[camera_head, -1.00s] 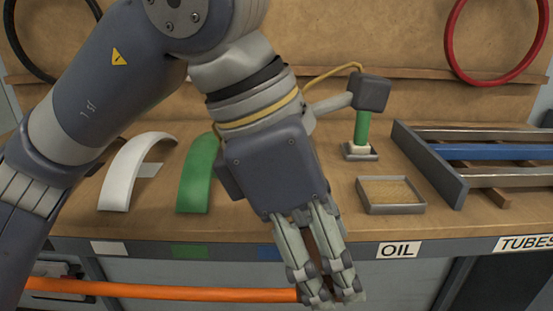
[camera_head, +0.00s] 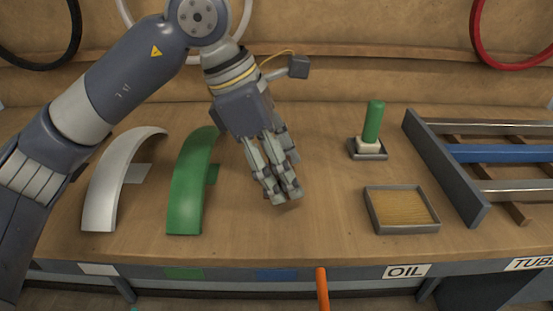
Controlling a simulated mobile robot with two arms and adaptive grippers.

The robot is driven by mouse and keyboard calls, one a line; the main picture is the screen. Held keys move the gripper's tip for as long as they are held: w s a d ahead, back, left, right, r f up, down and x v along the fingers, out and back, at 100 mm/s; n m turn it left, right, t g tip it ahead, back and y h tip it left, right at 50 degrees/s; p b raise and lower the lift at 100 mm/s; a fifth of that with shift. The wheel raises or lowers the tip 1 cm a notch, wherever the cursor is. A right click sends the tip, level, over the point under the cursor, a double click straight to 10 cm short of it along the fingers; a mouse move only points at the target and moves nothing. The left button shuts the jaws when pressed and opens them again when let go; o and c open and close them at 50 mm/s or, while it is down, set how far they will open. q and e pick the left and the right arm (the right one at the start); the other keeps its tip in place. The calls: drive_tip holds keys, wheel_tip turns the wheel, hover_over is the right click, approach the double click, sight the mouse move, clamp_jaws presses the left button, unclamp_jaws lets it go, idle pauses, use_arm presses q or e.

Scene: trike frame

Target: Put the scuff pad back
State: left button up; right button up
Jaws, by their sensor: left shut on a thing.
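My left gripper (camera_head: 284,196) reaches down over the middle of the workbench (camera_head: 330,225), right of the green fender. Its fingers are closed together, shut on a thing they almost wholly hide. I take this to be the scuff pad, but I cannot make out its shape or colour. The fingertips look close to the bench top; whether they or the pad touch it I cannot tell. The bench in front of the gripper, above a blue label patch (camera_head: 277,274), is bare. My right gripper is not in view.
A white fender (camera_head: 105,190) and green fender (camera_head: 188,195) stand at left. A shallow tan-filled tray (camera_head: 402,209) sits above the OIL label, with a green-handled tool (camera_head: 373,122) behind. A tube rack (camera_head: 450,165) is at right. An orange tube (camera_head: 322,290) shows below the bench edge.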

sight(277, 178)
use_arm(q)
drive_tip(key=shift+w+a+p, duration=0.2)
drive_tip(key=shift+w+p, duration=0.1)
drive_tip(key=shift+w, duration=0.25)
drive_tip(key=shift+w+a+p, duration=0.15)
drive_tip(key=shift+w+p, duration=0.1)
drive_tip(key=shift+w, duration=0.25)
drive_tip(key=f+p, duration=0.2)
drive_tip(key=f, duration=0.1)
drive_tip(key=shift+w, duration=0.2)
drive_tip(key=shift+f, duration=0.4)
drive_tip(key=shift+s+f, duration=0.1)
drive_tip(key=o, duration=1)
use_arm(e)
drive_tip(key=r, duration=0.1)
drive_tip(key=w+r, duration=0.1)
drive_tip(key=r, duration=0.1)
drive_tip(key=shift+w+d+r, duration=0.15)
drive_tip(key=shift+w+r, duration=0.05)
